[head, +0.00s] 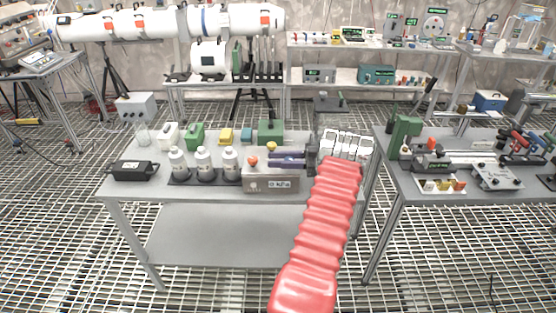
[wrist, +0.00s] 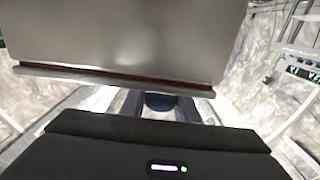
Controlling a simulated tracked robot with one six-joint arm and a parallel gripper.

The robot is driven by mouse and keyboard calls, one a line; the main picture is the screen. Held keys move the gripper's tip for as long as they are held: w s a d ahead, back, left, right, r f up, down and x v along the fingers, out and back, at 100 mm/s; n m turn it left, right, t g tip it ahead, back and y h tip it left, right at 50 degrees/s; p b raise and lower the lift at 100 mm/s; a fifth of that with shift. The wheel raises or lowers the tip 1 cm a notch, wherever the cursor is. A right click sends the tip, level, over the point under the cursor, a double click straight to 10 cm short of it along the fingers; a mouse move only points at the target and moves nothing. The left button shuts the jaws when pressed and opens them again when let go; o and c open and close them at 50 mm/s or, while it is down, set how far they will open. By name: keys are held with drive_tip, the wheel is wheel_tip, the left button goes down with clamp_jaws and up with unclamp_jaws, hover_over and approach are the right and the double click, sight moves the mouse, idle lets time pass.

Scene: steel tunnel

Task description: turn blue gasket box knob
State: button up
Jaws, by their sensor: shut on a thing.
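The grey metal gasket box (head: 256,176) stands at the front right of the middle table, with a small display reading about 0 kPa. An orange knob (head: 253,160) and a yellow knob (head: 271,147) show on it. My gripper (head: 273,159) reaches in from the right with purple fingers level over the box. In the wrist view the box (wrist: 130,40) fills the top, with a thin red line along its lower edge. A dark blue knob (wrist: 160,102) sits between the fingers, and my gripper is shut on it. The head view hides this knob behind the fingers.
White bottles (head: 203,164) in a dark tray stand left of the box. A black case (head: 133,170) lies farther left. Green, yellow and white boxes line the table's back. Another table (head: 470,193) with tools stands to the right.

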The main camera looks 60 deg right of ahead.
drive_tip(key=shift+s+a+n+g+y, duration=0.15)
drive_tip(key=shift+n+g+y, duration=0.25)
drive_tip(key=shift+y, duration=0.2)
drive_tip(key=shift+s+a+n+g+y, duration=0.1)
drive_tip(key=shift+n+g+y, duration=0.2)
drive_tip(key=shift+n+y, duration=0.25)
drive_tip(key=shift+a, duration=0.1)
drive_tip(key=o, duration=1.1)
drive_tip(key=shift+c, duration=0.2)
drive_tip(key=shift+r, duration=0.1)
wheel_tip(320, 180, up, 10)
